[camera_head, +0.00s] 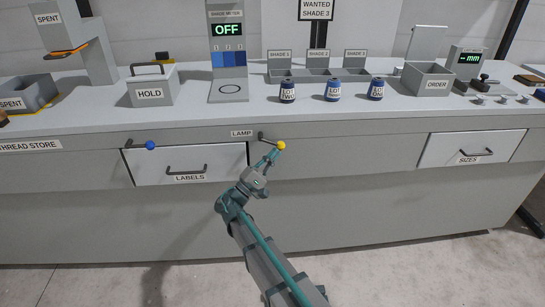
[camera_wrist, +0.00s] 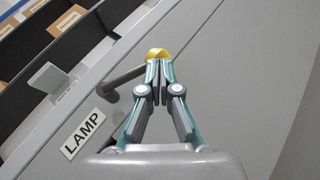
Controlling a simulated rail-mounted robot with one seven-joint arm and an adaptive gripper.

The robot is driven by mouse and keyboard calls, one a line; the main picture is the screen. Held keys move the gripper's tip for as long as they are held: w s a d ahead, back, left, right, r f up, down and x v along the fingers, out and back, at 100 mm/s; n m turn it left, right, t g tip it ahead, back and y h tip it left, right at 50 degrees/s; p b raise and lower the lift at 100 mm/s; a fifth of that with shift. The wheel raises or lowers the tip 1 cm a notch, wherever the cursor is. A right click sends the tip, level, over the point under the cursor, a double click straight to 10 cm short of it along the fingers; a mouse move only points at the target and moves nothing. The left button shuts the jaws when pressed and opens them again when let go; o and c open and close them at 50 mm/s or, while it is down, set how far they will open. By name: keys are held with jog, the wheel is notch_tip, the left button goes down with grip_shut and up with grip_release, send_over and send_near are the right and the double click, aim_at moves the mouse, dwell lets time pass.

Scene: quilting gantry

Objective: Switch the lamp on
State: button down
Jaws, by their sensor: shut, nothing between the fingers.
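The lamp switch is a dark lever with a yellow ball knob (camera_head: 281,146) on the front of the bench, right of the LAMP label (camera_head: 242,133). In the wrist view the yellow knob (camera_wrist: 157,53) shows at the fingertips, partly hidden by them, with its rod (camera_wrist: 124,79) running down left toward the LAMP label (camera_wrist: 83,135). My gripper (camera_head: 273,154) is shut with nothing between its fingers. Its tips (camera_wrist: 159,65) are right at the knob; I cannot tell whether they touch it. The shade meter (camera_head: 229,58) display reads OFF.
A blue-knobbed lever (camera_head: 150,145) is on the bench front at left, above the LABELS drawer (camera_head: 215,165). The SIZES drawer (camera_head: 450,150) is at right. Spools (camera_head: 333,92), the HOLD box (camera_head: 150,92) and ORDER box (camera_head: 428,84) stand on the bench top. The floor in front is clear.

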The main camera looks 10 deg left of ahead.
aim_at(281, 148)
jog(key=shift+d+r, duration=0.2)
jog(key=shift+d, duration=0.1)
jog(key=shift+w+d+r, duration=0.15)
jog(key=shift+d+r, duration=0.4)
jog(key=shift+r, duration=0.05)
jog(key=shift+d+r, duration=0.35)
jog(key=shift+r, duration=0.3)
jog(key=shift+w+d+r, duration=0.1)
jog(key=shift+d+r, duration=0.05)
jog(key=shift+r, duration=0.65)
jog(key=s+f+b, duration=0.2)
jog(key=s+f, duration=0.4)
jog(key=f, duration=0.6)
jog(key=shift+s+d+f, duration=0.2)
jog(key=shift+s+d, duration=0.05)
jog(key=shift+d, duration=0.05)
